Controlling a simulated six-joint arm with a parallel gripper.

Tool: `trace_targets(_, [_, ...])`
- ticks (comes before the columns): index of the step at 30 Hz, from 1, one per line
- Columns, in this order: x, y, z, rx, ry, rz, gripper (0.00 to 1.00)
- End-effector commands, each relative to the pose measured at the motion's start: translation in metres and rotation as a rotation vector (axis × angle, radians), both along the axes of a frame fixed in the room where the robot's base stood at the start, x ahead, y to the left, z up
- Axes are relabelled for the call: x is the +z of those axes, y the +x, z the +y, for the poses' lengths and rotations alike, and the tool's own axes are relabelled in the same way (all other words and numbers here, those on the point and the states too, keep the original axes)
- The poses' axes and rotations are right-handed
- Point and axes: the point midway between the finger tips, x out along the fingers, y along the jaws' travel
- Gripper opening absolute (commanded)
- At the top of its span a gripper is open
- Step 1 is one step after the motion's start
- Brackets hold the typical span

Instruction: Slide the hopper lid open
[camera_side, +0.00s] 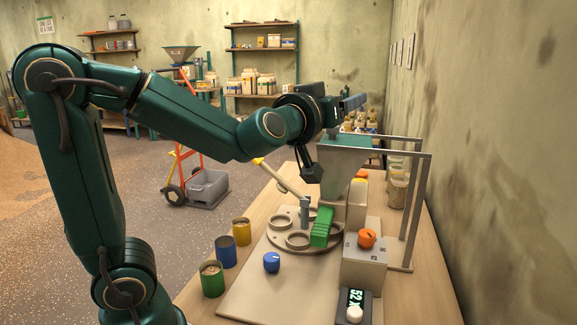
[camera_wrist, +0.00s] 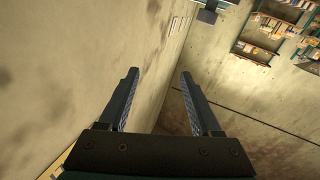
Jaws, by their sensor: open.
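The grey metal hopper (camera_side: 342,178) stands at the right of the bench in the side view, narrowing downward. A teal surface (camera_side: 352,141) shows at its top; I cannot tell for certain whether this is the lid. Metal rails (camera_side: 400,152) run right from the hopper top onto upright legs. My gripper (camera_side: 358,101) is above the hopper, apart from it, with its fingers pointing right. The wrist view shows the fingers (camera_wrist: 159,74) spread and empty, facing the wall. The hopper is not in the wrist view. Part of the hopper top is hidden by my wrist.
Below the hopper are a round plate with ring holders (camera_side: 298,240), a green ribbed block (camera_side: 322,227), a yellow-ended lever (camera_side: 283,178) and a box with an orange knob (camera_side: 366,238). Several coloured cups (camera_side: 226,251) stand left. A wall (camera_side: 490,150) closes off the right.

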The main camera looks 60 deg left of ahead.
Motion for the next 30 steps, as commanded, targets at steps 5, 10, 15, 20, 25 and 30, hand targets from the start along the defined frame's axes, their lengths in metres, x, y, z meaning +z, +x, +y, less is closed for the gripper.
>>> trace_targets(5, [-0.029, 0.007, 0.046, 0.273, 0.074, 0.016, 0.65])
trace_targets(10, [-0.064, 0.016, 0.052, 0.324, 0.091, 0.094, 0.65])
trace_targets(15, [-0.075, 0.023, 0.054, 0.318, 0.099, 0.122, 0.65])
trace_targets(20, [-0.075, 0.037, 0.069, 0.319, 0.097, 0.121, 0.65])
trace_targets(25, [-0.075, 0.05, 0.081, 0.316, 0.097, 0.121, 0.65])
trace_targets(30, [-0.075, 0.056, 0.086, 0.313, 0.098, 0.122, 0.65])
